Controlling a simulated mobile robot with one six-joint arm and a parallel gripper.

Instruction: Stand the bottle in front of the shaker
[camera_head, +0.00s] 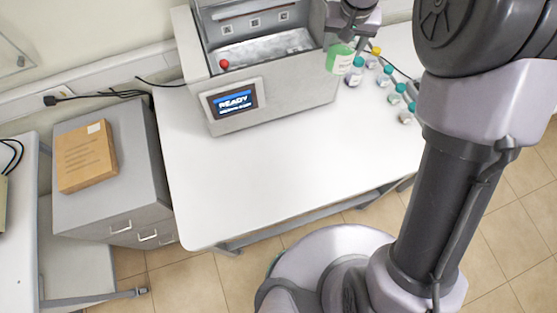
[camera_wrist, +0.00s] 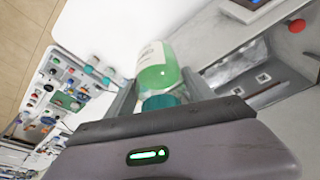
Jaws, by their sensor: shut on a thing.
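The bottle (camera_head: 341,58) is green with a white label, at the right side of the shaker in the head view. In the wrist view the bottle (camera_wrist: 157,66) sits between the fingers of my gripper (camera_wrist: 160,84), its teal cap toward the palm. My gripper is shut on it near the cap. Whether its base touches the table cannot be told. The shaker (camera_head: 275,112) is a grey box with an open top bay, a red button and a lit READY screen. Part of the shaker (camera_wrist: 283,82) shows at the right of the wrist view.
Several small teal-capped bottles (camera_head: 405,117) stand on the white table (camera_head: 260,185) right of the bottle. The table in front of the shaker is clear. A cardboard box (camera_head: 85,157) lies on a grey drawer cabinet (camera_head: 140,130) at left.

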